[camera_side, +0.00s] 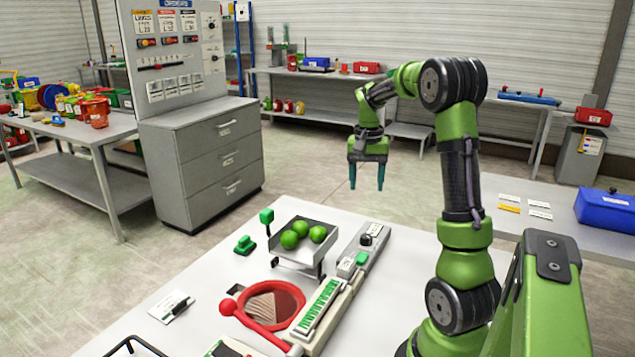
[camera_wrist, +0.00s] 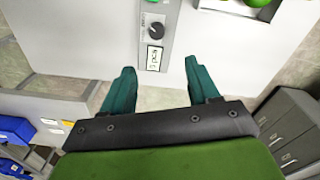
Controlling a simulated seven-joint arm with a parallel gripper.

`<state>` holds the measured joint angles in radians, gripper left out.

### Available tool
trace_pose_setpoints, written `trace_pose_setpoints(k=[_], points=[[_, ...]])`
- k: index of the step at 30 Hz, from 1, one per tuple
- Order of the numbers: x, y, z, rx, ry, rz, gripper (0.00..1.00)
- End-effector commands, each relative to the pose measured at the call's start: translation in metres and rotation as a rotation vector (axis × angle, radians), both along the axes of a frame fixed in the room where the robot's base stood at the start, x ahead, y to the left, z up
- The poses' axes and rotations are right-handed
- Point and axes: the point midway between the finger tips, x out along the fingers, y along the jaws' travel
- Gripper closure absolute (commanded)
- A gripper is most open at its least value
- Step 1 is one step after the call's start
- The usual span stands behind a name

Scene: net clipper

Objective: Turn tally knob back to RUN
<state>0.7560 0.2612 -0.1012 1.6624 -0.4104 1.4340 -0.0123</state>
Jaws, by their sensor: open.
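The tally knob is a black round knob (camera_side: 366,239) on the far end of a long grey panel on the white table. In the wrist view the knob (camera_wrist: 156,31) sits on the grey strip, above a small white label (camera_wrist: 154,58) whose text is too small to read surely. The knob's pointer setting cannot be told. My gripper (camera_side: 367,187) is open and empty, pointing down, well above and apart from the knob. In the wrist view its two teal fingers (camera_wrist: 160,75) are spread, with the knob beyond them.
A grey tray (camera_side: 290,250) holding several green balls (camera_side: 289,240) stands left of the panel. A green button (camera_side: 361,258), a red ring (camera_side: 272,287) with a red lever (camera_side: 250,322) and a green-marked strip (camera_side: 318,306) lie nearer. Air around my gripper is clear.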

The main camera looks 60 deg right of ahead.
Motion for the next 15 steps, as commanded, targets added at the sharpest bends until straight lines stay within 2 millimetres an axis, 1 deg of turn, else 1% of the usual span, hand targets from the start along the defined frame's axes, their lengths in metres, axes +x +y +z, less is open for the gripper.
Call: trace_pose_setpoints(k=[1, 3, 7, 11, 15], points=[[0.001, -0.007, 0.004, 0.000, 0.012, -0.016, 0.40], [0.001, -0.008, 0.013, -0.005, 0.020, -0.026, 0.40], [-0.001, -0.004, 0.006, 0.013, 0.032, -0.035, 0.40], [-0.002, -0.004, -0.013, 0.014, 0.033, -0.034, 0.40], [-0.004, -0.004, -0.043, 0.015, 0.033, -0.034, 0.40]])
